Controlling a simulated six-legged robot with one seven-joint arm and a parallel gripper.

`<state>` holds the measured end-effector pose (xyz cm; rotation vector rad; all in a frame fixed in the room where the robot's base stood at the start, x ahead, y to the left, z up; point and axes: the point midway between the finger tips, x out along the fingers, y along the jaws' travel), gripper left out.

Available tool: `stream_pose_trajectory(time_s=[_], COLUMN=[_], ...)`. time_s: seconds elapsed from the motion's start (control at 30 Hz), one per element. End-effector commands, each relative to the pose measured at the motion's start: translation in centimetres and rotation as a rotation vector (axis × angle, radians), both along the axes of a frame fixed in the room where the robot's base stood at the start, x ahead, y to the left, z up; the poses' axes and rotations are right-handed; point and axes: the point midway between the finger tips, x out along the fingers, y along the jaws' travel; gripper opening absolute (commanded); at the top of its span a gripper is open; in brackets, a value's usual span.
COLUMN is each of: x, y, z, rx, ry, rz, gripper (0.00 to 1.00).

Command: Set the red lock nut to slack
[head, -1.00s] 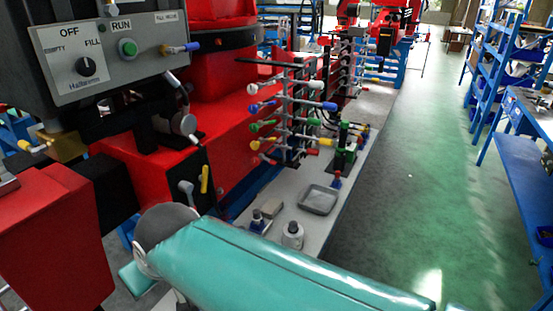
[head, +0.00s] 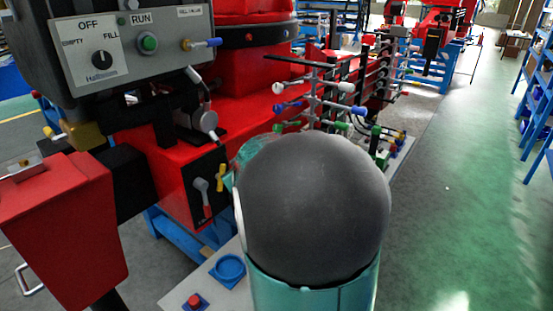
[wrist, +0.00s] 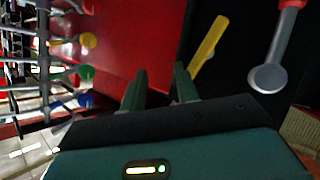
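A grey lever with a red grip (head: 204,196) hangs on the black panel of the red machine in the head view; I cannot tell for sure that it is the red lock nut. It also shows at the upper right of the wrist view (wrist: 279,48), with its round grey hub and a bit of red grip. A yellow lever (head: 220,177) sits beside it, and in the wrist view (wrist: 208,46) it lies between my fingers and the grey lever. My gripper (wrist: 160,85) is open, its two dark fingers apart and empty, short of both levers. My arm hides it in the head view.
A control box (head: 120,45) with a knob and a green button is at the upper left. A rack of coloured-tipped valve levers (head: 318,100) stands right of the machine, left in the wrist view. A blue ring (head: 228,268) and a red button (head: 194,301) are low down. The green floor at right is clear.

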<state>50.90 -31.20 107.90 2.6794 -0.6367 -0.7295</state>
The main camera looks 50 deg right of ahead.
Motion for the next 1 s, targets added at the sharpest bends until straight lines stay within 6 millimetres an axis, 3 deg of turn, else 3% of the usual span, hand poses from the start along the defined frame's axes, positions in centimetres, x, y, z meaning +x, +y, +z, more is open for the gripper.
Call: stream_pose_trajectory(time_s=[0.03,0.2,0.5,0.73,1.0], x=[0.1,-0.2,-3.2,-6.6,-10.3], y=[-2.4,-9.7,-19.2,-22.7,-23.0], z=[-1.0,-2.7,-6.4,-10.1,-14.2], rx=[-0.052,-0.268,-0.669,-0.958,-1.178], ry=[-0.006,-0.042,-0.053,-0.043,-0.060], rz=[-0.018,-0.044,-0.003,0.122,0.301], gripper=[0.31,0.31,0.31,0.31,0.31])
